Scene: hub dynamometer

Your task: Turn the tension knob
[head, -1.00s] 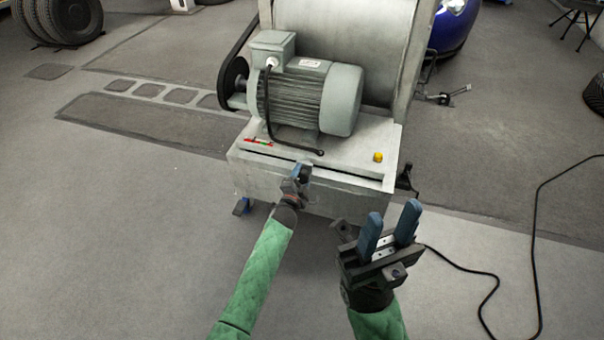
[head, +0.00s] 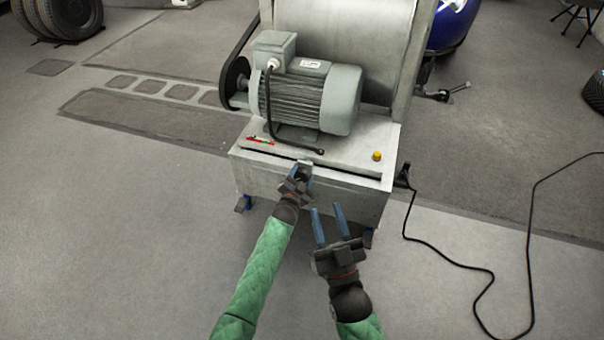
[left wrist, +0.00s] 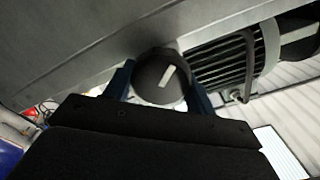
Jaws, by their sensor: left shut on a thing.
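The tension knob (left wrist: 160,78) is a dark round knob with a light bar mark on its face, seen in the left wrist view. My left gripper (head: 302,176) is at the front top edge of the dynamometer (head: 262,178) in the head view, where it largely hides the knob. In the left wrist view its blue fingers (left wrist: 160,92) stand on both sides of the knob, shut on it. The light bar is tilted slightly off upright in that picture. My right gripper (head: 328,226) is open and empty, in front of the machine's lower front, its blue fingers apart.
A grey motor (head: 318,95) sits on the machine's top. A yellow button (head: 377,156) is at the top's right, and a small coloured gauge strip (head: 260,140) at its left. A black cable (head: 450,262) runs over the floor at right.

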